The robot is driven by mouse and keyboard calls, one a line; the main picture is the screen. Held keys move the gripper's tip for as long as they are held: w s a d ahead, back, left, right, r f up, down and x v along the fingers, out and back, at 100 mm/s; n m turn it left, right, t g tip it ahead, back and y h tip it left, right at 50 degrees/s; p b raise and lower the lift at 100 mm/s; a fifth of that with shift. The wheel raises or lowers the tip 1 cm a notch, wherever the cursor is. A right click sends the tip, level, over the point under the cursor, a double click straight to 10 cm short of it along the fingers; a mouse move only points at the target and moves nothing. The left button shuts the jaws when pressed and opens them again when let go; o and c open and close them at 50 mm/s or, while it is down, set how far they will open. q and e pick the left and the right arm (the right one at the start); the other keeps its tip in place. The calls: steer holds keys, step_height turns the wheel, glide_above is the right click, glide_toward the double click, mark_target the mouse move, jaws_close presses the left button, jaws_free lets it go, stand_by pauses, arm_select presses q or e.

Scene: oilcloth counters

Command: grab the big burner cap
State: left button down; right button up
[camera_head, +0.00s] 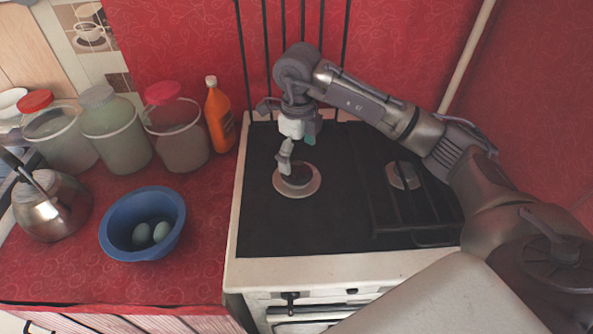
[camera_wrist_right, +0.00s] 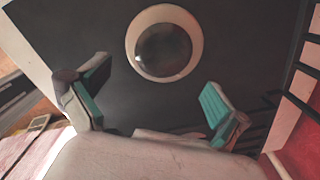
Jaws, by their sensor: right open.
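A round burner with a pale outer ring and a dark cap (camera_head: 299,180) sits on the left part of the black stove top. In the right wrist view the dark cap (camera_wrist_right: 164,50) shows inside its pale ring, beyond the fingertips and between their lines. My right gripper (camera_head: 290,158) is over the stove, at the far edge of this burner in the head view; its fingers partly cover the cap. In the right wrist view the right gripper (camera_wrist_right: 152,98) is open with teal pads wide apart and nothing between them. My left gripper is not in view.
A black grate (camera_head: 412,232) covers a second burner (camera_head: 403,175) on the right. Left of the stove stand a blue bowl (camera_head: 113,232) with two eggs, a metal kettle (camera_head: 48,212), an orange bottle (camera_head: 219,118) and several jars. Dark upright bars (camera_head: 265,50) rise behind the stove.

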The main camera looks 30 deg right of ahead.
mark_target(296, 171)
steer(key=f, duration=0.2)
steer(key=f+p, duration=0.1)
steer(key=f, duration=0.2)
steer(key=shift+w+f, duration=0.3)
steer(key=shift+w, duration=0.05)
steer(key=shift+c, duration=0.2)
steer(key=c, duration=1.1)
